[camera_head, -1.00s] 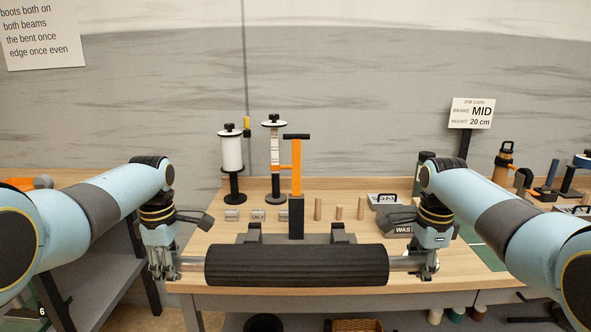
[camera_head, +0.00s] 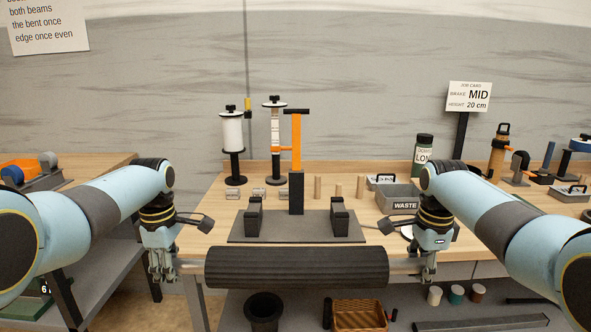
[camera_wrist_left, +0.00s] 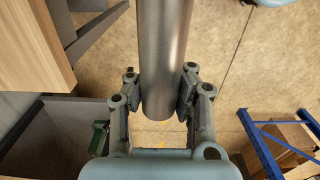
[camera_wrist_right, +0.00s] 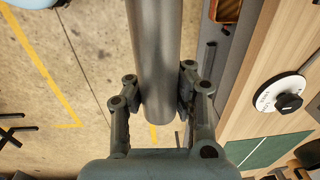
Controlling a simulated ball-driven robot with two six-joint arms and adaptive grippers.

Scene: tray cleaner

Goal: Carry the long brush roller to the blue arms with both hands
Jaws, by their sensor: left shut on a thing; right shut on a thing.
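The long brush roller (camera_head: 297,267) is a dark ribbed cylinder with a metal shaft end on each side. It is held level in front of the bench edge, clear of the bench top. My left gripper (camera_head: 165,266) is shut on its left shaft end. The left wrist view shows that metal shaft (camera_wrist_left: 165,60) between the fingers. My right gripper (camera_head: 425,264) is shut on its right shaft end, and the shaft (camera_wrist_right: 156,60) also shows in the right wrist view. Blue bars (camera_wrist_left: 258,143) stand at the lower right of the left wrist view; I cannot tell whether they are the blue arms.
The wooden bench (camera_head: 215,222) carries a dark stand with two blocks (camera_head: 297,230), an orange post (camera_head: 296,143), spools and a grey WASTE tray (camera_head: 398,194). A black bin (camera_head: 264,308) and a wicker basket (camera_head: 358,314) sit below. Another table (camera_head: 92,172) stands left.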

